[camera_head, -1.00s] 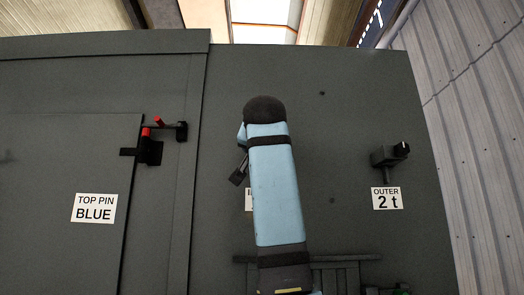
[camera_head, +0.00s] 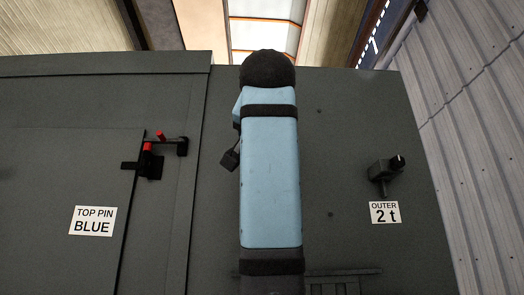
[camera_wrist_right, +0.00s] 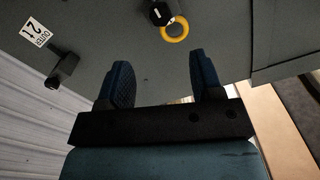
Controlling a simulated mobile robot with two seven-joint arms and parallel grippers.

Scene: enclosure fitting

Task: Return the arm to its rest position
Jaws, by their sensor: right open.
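My right arm (camera_head: 270,180), light blue with black bands, stands upright in the middle of the head view, in front of the grey enclosure (camera_head: 350,120). Its gripper is not clearly seen there. A small dark piece (camera_head: 230,159) shows at the arm's left edge; I cannot tell what it belongs to. In the right wrist view my right gripper (camera_wrist_right: 163,78) is open, with two blue pads apart and nothing between them. Beyond the fingertips a yellow ring (camera_wrist_right: 175,38) shows at a black knob (camera_wrist_right: 160,13) on the enclosure, apart from the fingers. My left gripper is not in view.
A black knob (camera_head: 384,171) sits above the label "OUTER 2 t" (camera_head: 385,212). A black latch (camera_head: 155,165) with red pins is at the left, above the label "TOP PIN BLUE" (camera_head: 92,221). A corrugated wall (camera_head: 465,150) stands at the right.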

